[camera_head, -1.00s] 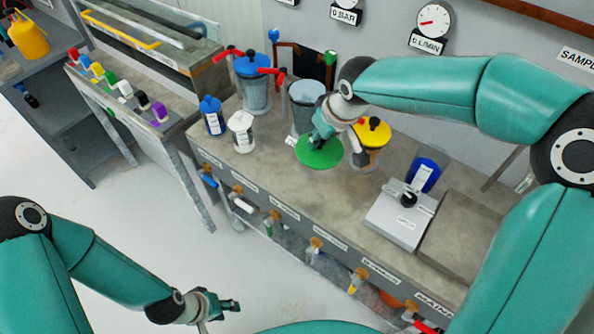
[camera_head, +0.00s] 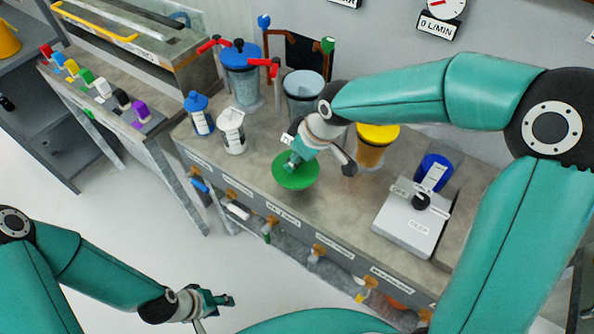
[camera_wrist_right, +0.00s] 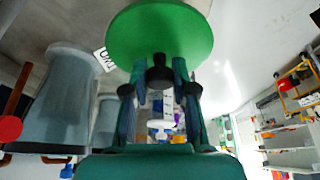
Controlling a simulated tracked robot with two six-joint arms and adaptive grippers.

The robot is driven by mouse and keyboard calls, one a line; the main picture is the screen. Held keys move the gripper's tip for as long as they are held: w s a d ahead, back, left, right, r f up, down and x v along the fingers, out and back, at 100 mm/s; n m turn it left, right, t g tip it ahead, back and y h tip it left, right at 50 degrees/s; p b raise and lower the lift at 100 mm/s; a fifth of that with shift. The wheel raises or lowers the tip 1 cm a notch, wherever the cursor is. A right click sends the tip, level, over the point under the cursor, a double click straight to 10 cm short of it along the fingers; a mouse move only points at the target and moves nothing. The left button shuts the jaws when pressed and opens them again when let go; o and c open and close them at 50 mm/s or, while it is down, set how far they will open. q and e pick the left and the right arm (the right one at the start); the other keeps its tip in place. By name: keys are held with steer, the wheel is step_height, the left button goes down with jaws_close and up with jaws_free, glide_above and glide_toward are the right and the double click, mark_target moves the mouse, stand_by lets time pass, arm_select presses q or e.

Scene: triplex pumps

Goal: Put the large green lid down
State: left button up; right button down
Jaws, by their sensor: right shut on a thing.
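The large green lid (camera_head: 296,173) is a round disc near the front edge of the workbench in the head view. My right gripper (camera_head: 292,160) is shut on the lid's knob, with the disc beyond its fingertips. In the right wrist view the lid (camera_wrist_right: 160,40) fills the top middle, and the fingers (camera_wrist_right: 158,85) close on its dark knob. Whether the disc touches the bench top cannot be told. An uncovered grey container (camera_head: 303,93) stands behind my right wrist. My left gripper (camera_head: 215,302) is empty over the floor; its fingers look apart.
A yellow-lidded container (camera_head: 377,140) stands right of my right wrist. A blue-lidded container (camera_head: 240,70), a blue bottle (camera_head: 199,113) and a white bottle (camera_head: 231,130) stand to the left. Bare bench top (camera_head: 340,205) lies between lid and scale.

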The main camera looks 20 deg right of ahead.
mark_target(299, 169)
steer(key=shift+f, duration=2.75)
steer(key=c, duration=0.9)
jaws_free()
steer(key=shift+c, duration=0.2)
steer(key=v, duration=1.1)
steer(key=shift+s+d+r, duration=0.1)
steer(key=shift+r, duration=0.25)
steer(key=shift+s+r, duration=0.1)
steer(key=shift+r, duration=0.05)
